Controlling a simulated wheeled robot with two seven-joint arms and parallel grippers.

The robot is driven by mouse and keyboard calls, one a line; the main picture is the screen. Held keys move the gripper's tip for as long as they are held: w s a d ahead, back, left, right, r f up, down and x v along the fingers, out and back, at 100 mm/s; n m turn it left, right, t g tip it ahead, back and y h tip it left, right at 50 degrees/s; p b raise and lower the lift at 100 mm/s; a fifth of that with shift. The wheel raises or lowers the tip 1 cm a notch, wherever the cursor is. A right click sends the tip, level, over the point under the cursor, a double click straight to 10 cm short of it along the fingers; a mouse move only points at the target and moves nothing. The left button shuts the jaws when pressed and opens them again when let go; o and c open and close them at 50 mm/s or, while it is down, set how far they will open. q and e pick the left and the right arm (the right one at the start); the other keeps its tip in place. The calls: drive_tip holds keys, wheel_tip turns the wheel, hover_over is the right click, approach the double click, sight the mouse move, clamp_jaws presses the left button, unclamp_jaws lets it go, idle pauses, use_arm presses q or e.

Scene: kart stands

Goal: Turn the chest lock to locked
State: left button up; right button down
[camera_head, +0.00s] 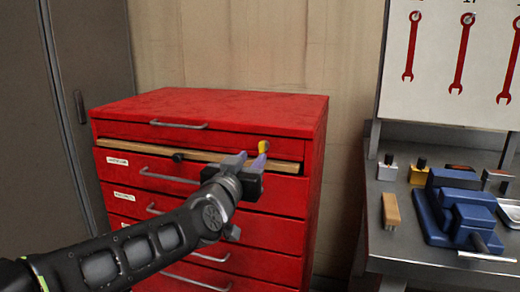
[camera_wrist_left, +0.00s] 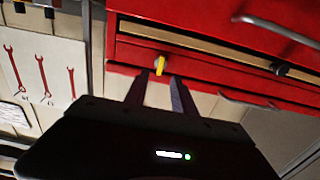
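The red tool chest (camera_head: 215,112) stands ahead of me. Its lock shows as a small yellow knob (camera_head: 264,147) at the right end of the top front panel, and it looks roughly upright. The yellow knob (camera_wrist_left: 160,65) also shows in the left wrist view, just beyond the gap between my fingertips. My left gripper (camera_head: 250,158) is open and empty, its fingertips close to the knob in front of the chest. In the left wrist view the two fingers (camera_wrist_left: 156,80) are apart. I cannot tell whether they touch the knob. My right gripper is not in view.
A wooden strip (camera_head: 230,164) runs below the top panel, with a small black knob (camera_head: 178,157). Drawer handles (camera_head: 178,125) stick out from the front. A metal bench (camera_head: 400,245) with a blue vise (camera_head: 460,210) stands at right. A dark cabinet (camera_head: 50,100) stands at left.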

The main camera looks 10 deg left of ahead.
sight(260, 149)
use_arm(q)
drive_tip(key=shift+w+d+p, duration=0.2)
drive_tip(key=shift+w+p, duration=0.6)
drive_tip(key=shift+w, duration=2.7)
clamp_jaws()
